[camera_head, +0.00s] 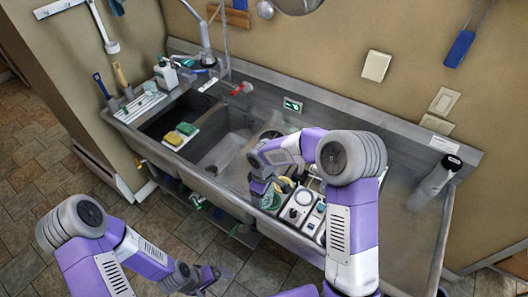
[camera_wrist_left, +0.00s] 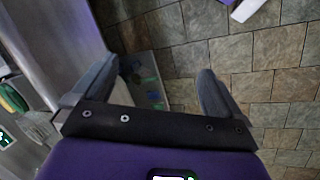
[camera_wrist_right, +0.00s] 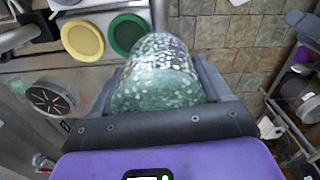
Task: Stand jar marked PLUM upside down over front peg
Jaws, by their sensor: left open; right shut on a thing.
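In the right wrist view my right gripper (camera_wrist_right: 163,84) is shut on a greenish glass jar (camera_wrist_right: 155,68) covered in pale specks. No PLUM marking can be read on it. In the head view this gripper is over the right part of the sink unit, mostly hidden behind my own arm, so the jar's tilt cannot be told. My left gripper (camera_head: 206,277) is low in front of the sink unit, over the floor. The left wrist view shows it (camera_wrist_left: 157,72) open and empty. I cannot make out the front peg in any view.
The steel sink unit (camera_head: 225,190) has a tap (camera_head: 206,45) at the back. Yellow and green sponges (camera_head: 181,133) lie on its left. White pieces (camera_head: 300,207) stand near its front edge. Yellow (camera_wrist_right: 82,40) and green (camera_wrist_right: 127,33) discs lie beside the held jar.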

